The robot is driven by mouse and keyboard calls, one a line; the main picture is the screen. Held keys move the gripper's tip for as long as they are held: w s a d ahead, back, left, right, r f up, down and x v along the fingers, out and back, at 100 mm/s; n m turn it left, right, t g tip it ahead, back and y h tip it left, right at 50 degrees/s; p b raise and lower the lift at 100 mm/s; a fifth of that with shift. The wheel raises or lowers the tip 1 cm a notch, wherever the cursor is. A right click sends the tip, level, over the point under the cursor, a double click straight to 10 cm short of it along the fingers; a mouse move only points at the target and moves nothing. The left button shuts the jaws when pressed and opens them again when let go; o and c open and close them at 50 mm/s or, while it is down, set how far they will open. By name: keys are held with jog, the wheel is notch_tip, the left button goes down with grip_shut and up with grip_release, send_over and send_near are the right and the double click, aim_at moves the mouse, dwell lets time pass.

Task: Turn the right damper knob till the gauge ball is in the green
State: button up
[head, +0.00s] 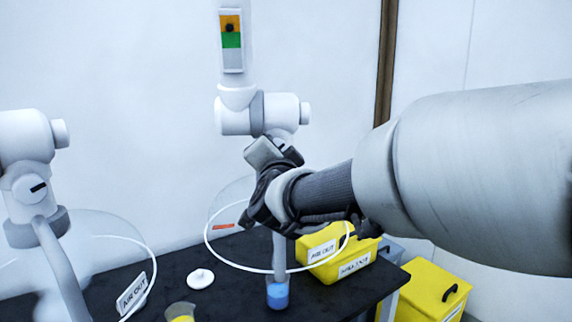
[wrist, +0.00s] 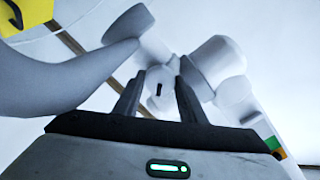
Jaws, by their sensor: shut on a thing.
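The right damper knob (wrist: 158,76) is a white disc with a short black mark, and the mark stands nearly upright in the wrist view. My gripper (wrist: 160,88) has one finger on each side of the knob and is shut on it. In the head view my gripper (head: 276,148) reaches the joint of the right extraction arm and hides most of the knob. The gauge (head: 232,58) is on the tube above it, with an orange band on top, a green band in the middle and grey below. The dark gauge ball (head: 229,28) is in the orange band.
A left extraction arm (head: 30,135) with its own knob (head: 30,188) stands at the left. Clear hoods with white rims hang over the black bench (head: 200,262).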

jog(key=o, duration=1.1)
jog(key=shift+c, duration=0.2)
jog(key=s+d+p, duration=0.1)
jog(key=s+p, duration=0.1)
jog(key=s, duration=1.5)
jog(key=shift+s+d, duration=0.15)
jog(key=shift+s, duration=0.05)
